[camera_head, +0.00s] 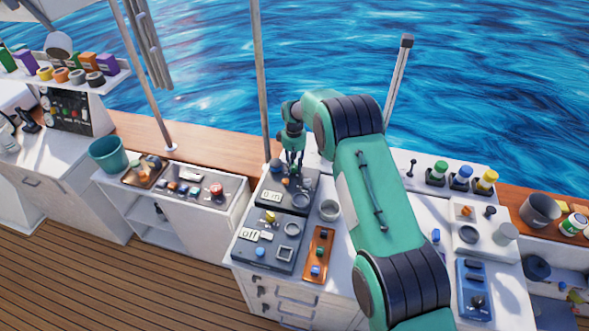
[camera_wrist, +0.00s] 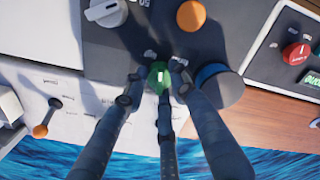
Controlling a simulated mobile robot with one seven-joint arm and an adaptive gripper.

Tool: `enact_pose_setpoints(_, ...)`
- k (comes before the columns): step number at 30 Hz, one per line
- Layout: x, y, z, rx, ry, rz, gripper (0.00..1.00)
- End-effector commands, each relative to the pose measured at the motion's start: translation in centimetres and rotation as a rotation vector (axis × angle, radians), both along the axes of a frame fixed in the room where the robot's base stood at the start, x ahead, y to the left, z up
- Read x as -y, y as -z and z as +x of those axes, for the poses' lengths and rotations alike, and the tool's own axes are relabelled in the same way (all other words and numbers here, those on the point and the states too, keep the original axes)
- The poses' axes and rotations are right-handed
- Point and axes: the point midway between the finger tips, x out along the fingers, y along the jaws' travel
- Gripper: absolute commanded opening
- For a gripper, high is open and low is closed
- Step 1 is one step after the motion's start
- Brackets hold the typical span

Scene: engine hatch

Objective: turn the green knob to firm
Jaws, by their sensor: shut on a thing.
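The green knob (camera_wrist: 158,73) is on a dark control panel (camera_wrist: 130,42), in the middle of the wrist view. It has a pale mark on its face. My gripper (camera_wrist: 157,88) has its dark fingers around the knob and is shut on it. Small pale labels sit by the knob, too small to read. In the head view my gripper (camera_head: 294,158) reaches down to the back of a dark panel (camera_head: 297,200) with a small display (camera_head: 272,196). The green knob is hidden there behind the fingers.
An orange knob (camera_wrist: 190,15) and a dark blue knob (camera_wrist: 216,86) stand close to the green one. A pole (camera_head: 259,70) rises just left of my gripper. A second panel (camera_head: 262,252) lies in front, reading "off".

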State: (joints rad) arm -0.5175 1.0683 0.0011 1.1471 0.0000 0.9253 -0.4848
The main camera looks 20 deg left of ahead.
Motion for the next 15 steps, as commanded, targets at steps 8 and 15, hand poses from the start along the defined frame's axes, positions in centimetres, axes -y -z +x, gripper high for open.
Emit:
enact_pose_setpoints(8,-0.02,0.10,0.07,0.002,0.261,0.001,0.00)
enact_pose_setpoints(15,-0.01,0.11,0.04,0.001,0.488,0.001,0.00)
